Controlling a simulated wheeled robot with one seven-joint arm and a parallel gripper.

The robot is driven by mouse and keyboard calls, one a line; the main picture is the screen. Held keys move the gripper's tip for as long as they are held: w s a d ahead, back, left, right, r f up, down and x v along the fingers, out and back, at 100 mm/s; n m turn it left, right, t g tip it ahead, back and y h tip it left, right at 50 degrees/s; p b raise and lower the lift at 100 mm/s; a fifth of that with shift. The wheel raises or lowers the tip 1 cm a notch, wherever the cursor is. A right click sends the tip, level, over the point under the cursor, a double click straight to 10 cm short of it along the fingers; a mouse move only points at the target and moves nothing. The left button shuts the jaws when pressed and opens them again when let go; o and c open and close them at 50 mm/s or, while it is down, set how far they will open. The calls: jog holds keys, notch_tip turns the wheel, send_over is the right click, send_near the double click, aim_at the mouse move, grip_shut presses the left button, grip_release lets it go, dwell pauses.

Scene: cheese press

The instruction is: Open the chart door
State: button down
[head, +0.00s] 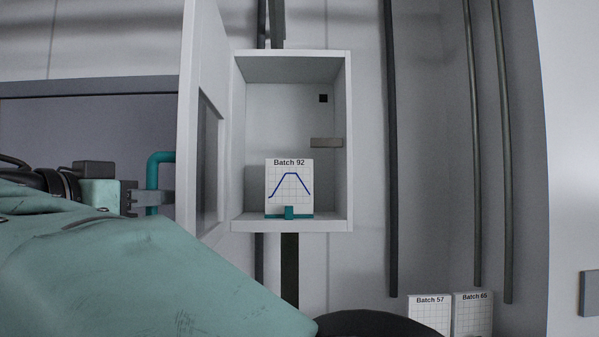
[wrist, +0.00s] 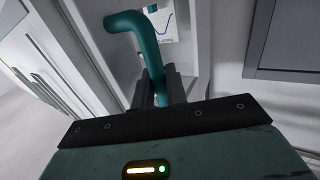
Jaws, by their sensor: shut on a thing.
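The white chart door (head: 207,70) stands wide open, swung out at the left side of the white cabinet (head: 348,120). Its teal bent handle (head: 158,157) is on the door's left face in the head view. My gripper (head: 148,198) is shut on the lower part of the handle. In the wrist view, the handle (wrist: 148,50) rises from between the dark fingers of my gripper (wrist: 160,88). The open cabinet shows a "Batch 92" chart card (head: 289,183) on a teal holder (head: 290,214). The chart card also shows partly behind the handle in the wrist view (wrist: 163,27).
Dark vertical pipes (head: 391,150) run along the wall right of the cabinet. A dark panel (head: 85,130) is behind my gripper. My arm covers the lower left of the head view.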

jog(key=shift+a+p, duration=0.2)
jog(key=shift+p, duration=0.1)
jog(key=c, duration=1.5)
grip_release()
jog(key=p+v, duration=0.2)
jog(key=v, duration=0.5)
jog(key=shift+s, duration=0.2)
jog(key=shift+a, duration=0.1)
